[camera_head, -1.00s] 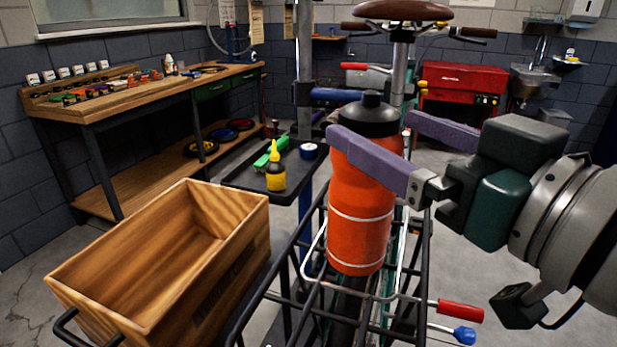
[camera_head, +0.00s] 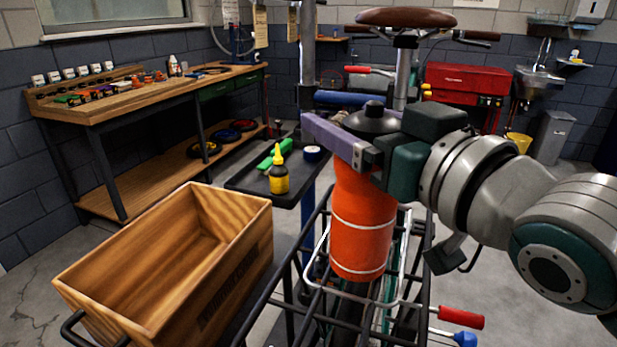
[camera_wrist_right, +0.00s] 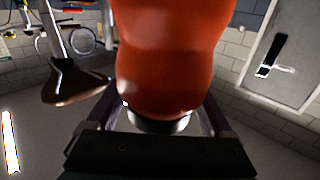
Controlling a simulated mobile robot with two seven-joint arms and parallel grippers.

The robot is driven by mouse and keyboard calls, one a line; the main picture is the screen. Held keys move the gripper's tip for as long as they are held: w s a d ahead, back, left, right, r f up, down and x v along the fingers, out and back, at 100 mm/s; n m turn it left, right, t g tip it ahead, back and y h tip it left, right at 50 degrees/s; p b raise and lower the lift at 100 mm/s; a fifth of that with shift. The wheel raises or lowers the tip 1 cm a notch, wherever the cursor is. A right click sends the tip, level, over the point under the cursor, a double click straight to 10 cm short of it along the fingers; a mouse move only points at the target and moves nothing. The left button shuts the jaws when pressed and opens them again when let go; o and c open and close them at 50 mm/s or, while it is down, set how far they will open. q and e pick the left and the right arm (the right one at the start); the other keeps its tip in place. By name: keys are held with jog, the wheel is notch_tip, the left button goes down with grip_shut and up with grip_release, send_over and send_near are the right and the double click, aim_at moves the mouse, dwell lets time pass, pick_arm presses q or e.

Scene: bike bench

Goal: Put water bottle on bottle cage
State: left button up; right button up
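The orange water bottle (camera_head: 362,225) with a dark cap (camera_head: 373,118) stands upright over the bike's rear, among black and pale rods. What bears its base is hidden. My right gripper (camera_head: 325,130) comes from the right at the bottle's upper end. One purple finger passes in front of the cap and neck; the other is hidden behind it. In the right wrist view the orange bottle (camera_wrist_right: 170,60) sits between the spread fingers, with gaps beside its narrow part, so the gripper looks open. My left gripper is not in view.
A wooden crate (camera_head: 235,270) stands at the left front. A dark tray (camera_head: 240,178) holds a yellow bottle (camera_head: 279,175) and a green item. The brown saddle (camera_head: 405,17) and seat post (camera_head: 400,75) rise behind the bottle. Rack rods (camera_head: 275,272) surround its base.

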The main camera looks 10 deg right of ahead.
grip_shut()
dwell(0.5)
